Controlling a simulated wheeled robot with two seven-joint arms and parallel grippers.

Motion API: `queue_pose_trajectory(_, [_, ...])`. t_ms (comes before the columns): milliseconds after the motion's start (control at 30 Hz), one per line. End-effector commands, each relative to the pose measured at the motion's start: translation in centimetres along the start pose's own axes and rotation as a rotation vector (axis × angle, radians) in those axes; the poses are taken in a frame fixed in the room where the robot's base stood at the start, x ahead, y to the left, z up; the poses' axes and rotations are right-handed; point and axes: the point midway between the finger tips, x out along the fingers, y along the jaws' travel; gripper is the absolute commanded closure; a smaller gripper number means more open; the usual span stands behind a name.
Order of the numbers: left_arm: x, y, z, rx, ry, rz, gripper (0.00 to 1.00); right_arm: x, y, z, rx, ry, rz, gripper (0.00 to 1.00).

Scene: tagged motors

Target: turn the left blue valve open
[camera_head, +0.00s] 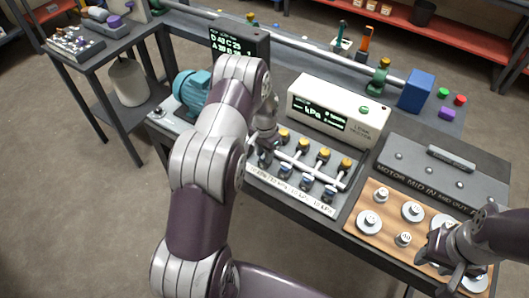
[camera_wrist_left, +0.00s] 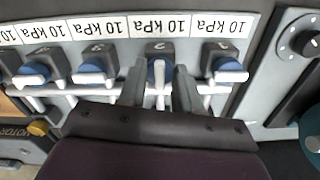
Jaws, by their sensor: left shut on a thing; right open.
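A row of blue valves with white handles runs along the front of the manifold. In the left wrist view they sit below upside-down "10 kPa" labels, including a rightmost valve (camera_wrist_left: 228,70) and two further left (camera_wrist_left: 93,70) (camera_wrist_left: 35,72). My left gripper (camera_wrist_left: 160,95) is shut on the white handle of the blue valve second from the right (camera_wrist_left: 157,70) there. That handle points toward the gripper; the others lie along the row. In the head view my left gripper (camera_head: 264,155) covers the manifold's left end. My right gripper (camera_head: 437,252) is open above the wooden board.
Yellow knobs (camera_head: 323,154) top the manifold, with a white leak tester (camera_head: 337,110) behind. A teal motor (camera_head: 193,90) stands left. The wooden board (camera_head: 378,238) at right holds several round metal parts (camera_head: 369,222). A grey motor tray (camera_head: 425,165) lies behind it.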

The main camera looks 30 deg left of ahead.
Motion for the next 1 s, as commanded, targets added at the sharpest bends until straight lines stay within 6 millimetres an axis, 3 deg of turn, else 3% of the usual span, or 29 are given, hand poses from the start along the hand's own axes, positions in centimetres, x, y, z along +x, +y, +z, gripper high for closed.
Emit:
queue_pose_trajectory(467, [0.1,0.0,0.0,0.013,-0.001,0.001,0.97,0.1,0.0,0.0,0.000,0.000,0.000,0.57])
queue_pose_trajectory(500, [0.1,0.0,0.0,0.013,-0.001,0.001,0.57,0.1,0.0,0.0,0.000,0.000,0.000,0.57])
queue_pose_trajectory(567, [0.1,0.0,0.0,0.013,-0.001,0.001,0.41,0.1,0.0,0.0,0.000,0.000,0.000,0.57])
queue_pose_trajectory(867, [-0.2,0.0,0.0,0.012,0.001,0.000,0.41,0.1,0.0,0.0,0.000,0.000,0.000,0.57])
queue_pose_trajectory(1000, [-2.2,-0.1,-0.1,0.012,0.004,-0.002,0.41,0.8,0.0,0.1,0.000,0.000,0.000,0.57])
